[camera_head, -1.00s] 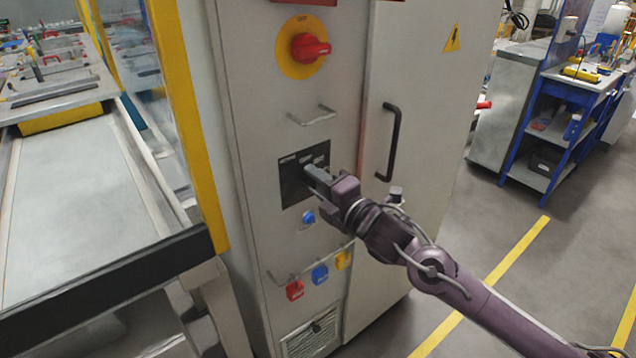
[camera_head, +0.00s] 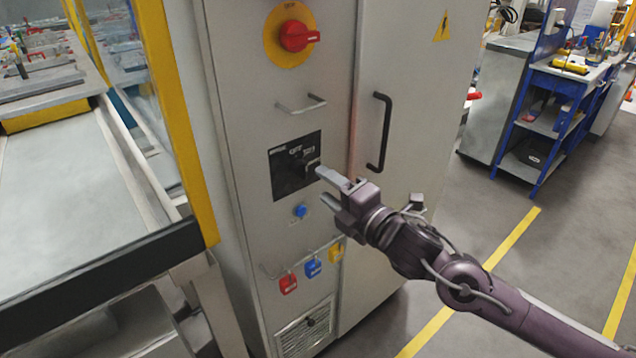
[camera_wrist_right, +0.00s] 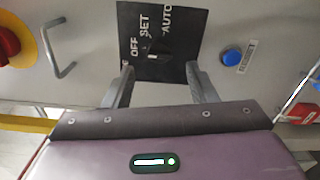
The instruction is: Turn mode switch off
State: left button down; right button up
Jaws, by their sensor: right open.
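The mode switch is a dark knob (camera_wrist_right: 157,52) on a black square panel (camera_head: 281,184) on the grey cabinet front. The panel carries white OFF, SET and AUTO lettering, clearest in the right wrist view. The label the knob points at is hard to tell. My right gripper (camera_head: 323,185) is open and empty, just off the panel's right edge in the head view. In the right wrist view its fingertips (camera_wrist_right: 160,70) are spread at either side of the panel's lower part, apart from the knob. My left gripper is not in view.
On the cabinet (camera_head: 238,100), a red rotary switch (camera_head: 296,36) and a metal handle (camera_head: 302,104) are above the panel. A blue button (camera_head: 300,211) and hanging padlocks (camera_head: 313,267) are below. A black door handle (camera_head: 382,132) stands right. A yellow-framed machine (camera_head: 178,120) is left.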

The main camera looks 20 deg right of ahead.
jog(key=shift+s+d, duration=0.2)
jog(key=shift+s, duration=0.5)
